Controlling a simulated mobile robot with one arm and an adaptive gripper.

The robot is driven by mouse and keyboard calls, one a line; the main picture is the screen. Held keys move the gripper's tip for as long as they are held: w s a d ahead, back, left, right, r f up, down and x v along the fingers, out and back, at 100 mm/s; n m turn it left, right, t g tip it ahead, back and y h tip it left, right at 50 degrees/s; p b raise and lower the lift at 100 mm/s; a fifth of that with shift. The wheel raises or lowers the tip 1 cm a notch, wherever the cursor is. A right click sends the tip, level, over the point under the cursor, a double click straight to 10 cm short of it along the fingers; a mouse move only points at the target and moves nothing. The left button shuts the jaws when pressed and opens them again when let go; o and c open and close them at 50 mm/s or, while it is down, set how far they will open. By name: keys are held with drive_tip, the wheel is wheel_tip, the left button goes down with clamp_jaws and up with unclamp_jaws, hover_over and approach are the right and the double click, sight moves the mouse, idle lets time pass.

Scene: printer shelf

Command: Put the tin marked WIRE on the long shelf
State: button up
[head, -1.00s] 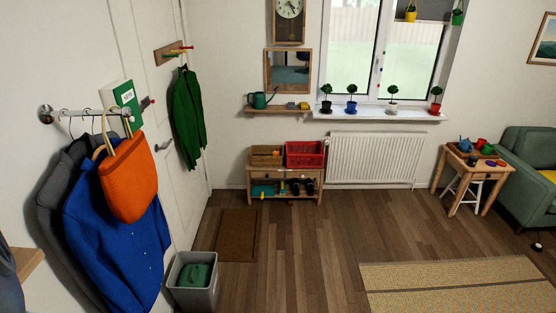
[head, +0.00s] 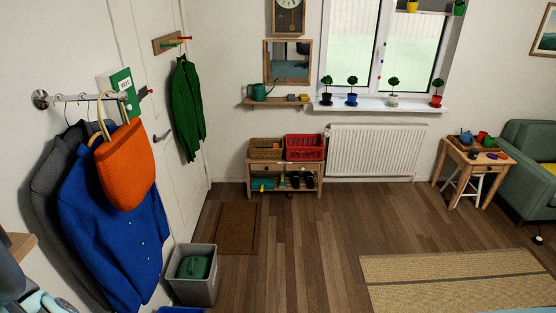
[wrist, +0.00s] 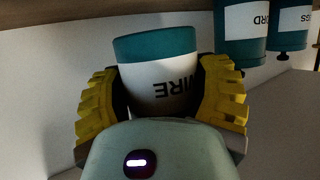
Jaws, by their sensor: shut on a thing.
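The tin marked WIRE (wrist: 157,75) is between my gripper's yellow fingers (wrist: 160,95) in the wrist view. It has a white body with a teal band at its upper end in the picture, and its lettering reads upside down there. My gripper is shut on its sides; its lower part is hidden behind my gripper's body. A wooden board edge (wrist: 70,17) runs along the top of the wrist view; I cannot tell whether it is the long shelf. The tin does not show in the head view.
In the head view, a wooden board end (head: 20,246) is at the left, beside hanging coats (head: 112,225) and a grey bin (head: 192,283).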

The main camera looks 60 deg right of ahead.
drive_tip(key=shift+w+a+f+p, duration=0.1)
drive_tip(key=shift+w+a+p, duration=0.1)
drive_tip(key=shift+w+p, duration=0.6)
drive_tip(key=shift+w+f+p, duration=0.2)
drive_tip(key=shift+f+p, duration=0.8)
drive_tip(key=shift+f, duration=0.75)
drive_tip(key=shift+f, duration=0.2)
drive_tip(key=o, duration=1.2)
drive_tip(key=shift+d, duration=0.1)
drive_tip(key=shift+r, duration=0.2)
drive_tip(key=shift+d, duration=0.1)
